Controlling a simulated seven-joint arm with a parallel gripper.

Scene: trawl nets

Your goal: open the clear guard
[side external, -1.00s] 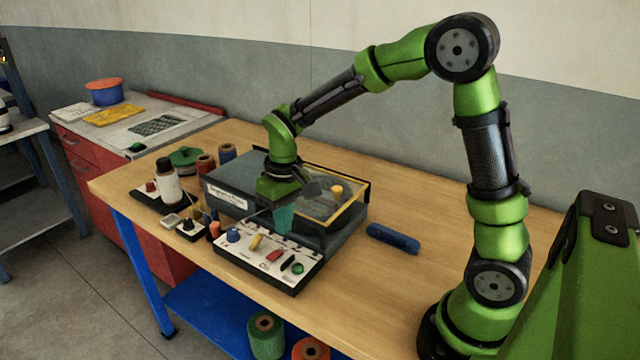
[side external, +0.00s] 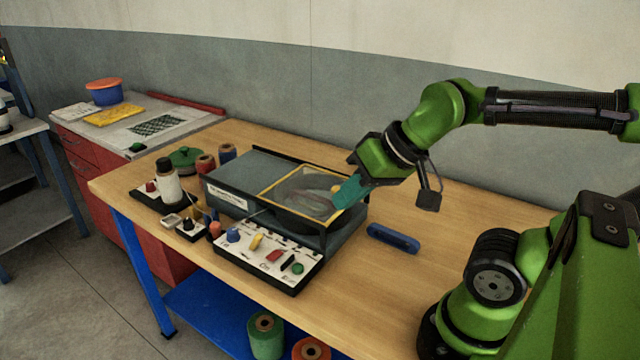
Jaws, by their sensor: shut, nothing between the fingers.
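The clear guard (side external: 305,192) is a see-through panel in a yellow frame on top of the right half of a grey machine (side external: 262,180). It looks lowered, lying about flat over a round dark recess. A small yellow knob (side external: 335,188) shows at the guard's right part. My gripper (side external: 346,194) has teal fingers, shut with nothing between them. It reaches in from the upper right, with its fingertips at the guard's right edge beside the knob. I cannot tell whether they touch the guard.
A control panel (side external: 268,258) with coloured knobs and buttons sits in front of the machine. A blue tool (side external: 393,238) lies to its right. A bottle (side external: 168,183) and spools (side external: 206,166) stand at the left. The wooden table (side external: 450,235) is mostly clear on the right.

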